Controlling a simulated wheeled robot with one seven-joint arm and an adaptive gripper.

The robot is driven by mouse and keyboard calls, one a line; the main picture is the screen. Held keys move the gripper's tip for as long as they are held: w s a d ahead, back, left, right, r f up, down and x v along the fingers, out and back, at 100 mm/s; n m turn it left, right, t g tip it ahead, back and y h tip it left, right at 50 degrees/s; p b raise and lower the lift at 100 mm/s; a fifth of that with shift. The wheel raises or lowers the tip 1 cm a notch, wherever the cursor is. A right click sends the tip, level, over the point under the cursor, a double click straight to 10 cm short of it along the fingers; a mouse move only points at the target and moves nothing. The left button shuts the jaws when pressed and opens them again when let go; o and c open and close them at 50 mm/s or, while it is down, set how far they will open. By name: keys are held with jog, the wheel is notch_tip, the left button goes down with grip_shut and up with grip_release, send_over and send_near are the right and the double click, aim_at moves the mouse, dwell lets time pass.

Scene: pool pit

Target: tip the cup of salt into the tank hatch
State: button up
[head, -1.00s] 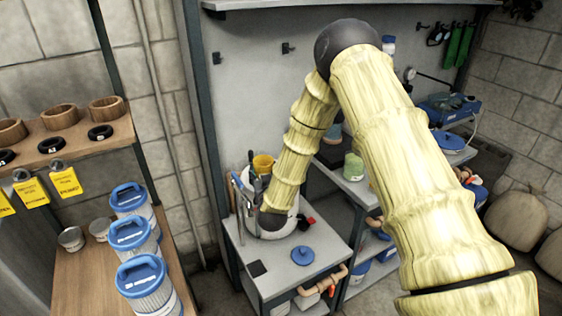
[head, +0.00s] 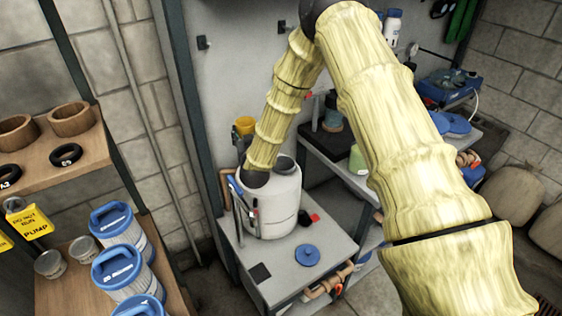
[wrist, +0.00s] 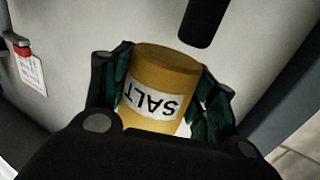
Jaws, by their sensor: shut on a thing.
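My gripper (wrist: 165,90) is shut on the yellow cup (wrist: 160,82), with a dark finger on each side of it. Its white SALT label reads upside down in the wrist view. In the head view the yellow cup (head: 244,125) is above the left back edge of the white tank (head: 272,208), and my forearm partly hides the gripper. The tank stands on a grey bench. Its hatch (head: 285,165) at the top is partly hidden by my arm. I cannot tell the cup's exact tilt or whether salt is in it.
A blue lid (head: 306,255) lies on the grey bench (head: 262,247) in front of the tank. Blue-topped filter cartridges (head: 122,268) stand on the wooden shelf at left. A wall is close behind the tank. A shelf unit with a green jar (head: 357,160) is at right.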

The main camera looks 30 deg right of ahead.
jog(key=shift+s+d+m, duration=0.1)
jog(key=shift+d+m, duration=0.2)
